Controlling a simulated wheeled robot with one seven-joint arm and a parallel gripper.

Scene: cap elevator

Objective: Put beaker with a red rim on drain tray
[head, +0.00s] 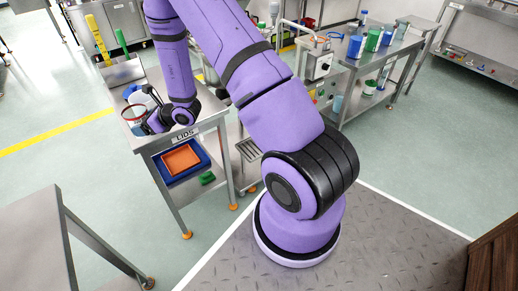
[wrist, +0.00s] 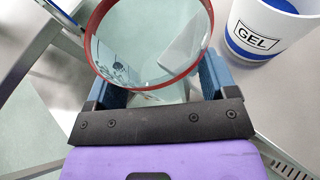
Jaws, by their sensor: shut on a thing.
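The beaker with a red rim (wrist: 146,62) is clear glass and sits between the fingers of my gripper (wrist: 160,88) in the wrist view. The fingers are shut on its sides, and its open mouth faces the camera. In the head view the beaker (head: 134,113) shows beside my gripper (head: 147,117), at the near left edge of the table marked LIDS. I cannot tell whether its base touches the table. A slatted grey surface (head: 249,150) lies right of this table; I cannot tell whether it is the drain tray.
A white cup labelled GEL (wrist: 262,32) with a blue band stands close right of the beaker. An orange tray (head: 181,160) in a blue one lies on the lower shelf. Blue and green cups (head: 373,39) stand on the far right table. Yellow and green upright pieces (head: 97,37) stand behind.

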